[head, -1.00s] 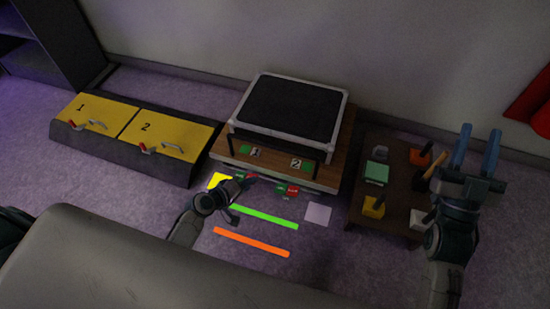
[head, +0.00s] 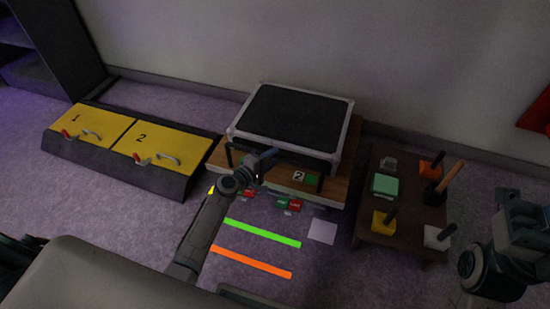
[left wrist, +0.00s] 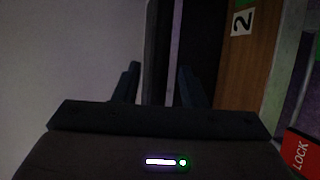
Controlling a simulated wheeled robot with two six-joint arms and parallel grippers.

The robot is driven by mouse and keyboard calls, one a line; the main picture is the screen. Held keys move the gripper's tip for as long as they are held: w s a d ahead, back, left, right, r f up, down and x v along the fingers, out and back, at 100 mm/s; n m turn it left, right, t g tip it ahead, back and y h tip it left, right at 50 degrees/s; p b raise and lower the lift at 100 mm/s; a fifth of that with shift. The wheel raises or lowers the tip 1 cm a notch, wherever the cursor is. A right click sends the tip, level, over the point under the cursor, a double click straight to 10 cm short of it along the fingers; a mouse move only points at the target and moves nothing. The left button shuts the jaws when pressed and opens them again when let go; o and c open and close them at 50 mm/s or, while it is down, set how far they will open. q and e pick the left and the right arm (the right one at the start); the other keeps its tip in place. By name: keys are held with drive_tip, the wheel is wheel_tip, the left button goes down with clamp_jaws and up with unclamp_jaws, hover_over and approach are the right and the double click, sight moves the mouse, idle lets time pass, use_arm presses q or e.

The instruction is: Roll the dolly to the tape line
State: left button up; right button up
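The dolly (head: 220,158) is a low wooden platform carrying a black case with a pale rim (head: 290,120). A dark push bar (head: 310,166) runs along its near side, above labels 1 and 2. A green tape line (head: 262,233) and an orange tape line (head: 252,261) lie on the floor in front of it. My left gripper (head: 268,160) is at the bar's left part. In the left wrist view its fingers (left wrist: 158,85) are apart, with a dark strip beyond the gap; contact cannot be told. My right gripper (head: 530,215) is at the right edge, its fingertips unclear.
Red and green lock pedals (head: 288,203) sit under the dolly's near edge. A dark low table (head: 385,239) with coloured blocks and handled tools stands to the right. A yellow-topped cabinet (head: 125,165) stands to the left. A pale square (head: 322,231) lies on the floor beside the green tape.

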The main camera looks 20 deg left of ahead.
use_arm(q)
drive_tip(key=shift+x, duration=0.95)
drive_tip(key=shift+c, duration=0.2)
clamp_jaws()
drive_tip(key=shift+s, duration=0.1)
drive_tip(key=s, duration=1.2)
drive_tip(key=shift+a, duration=0.2)
drive_tip(key=shift+w, duration=0.1)
drive_tip(key=shift+o, duration=0.2)
unclamp_jaws()
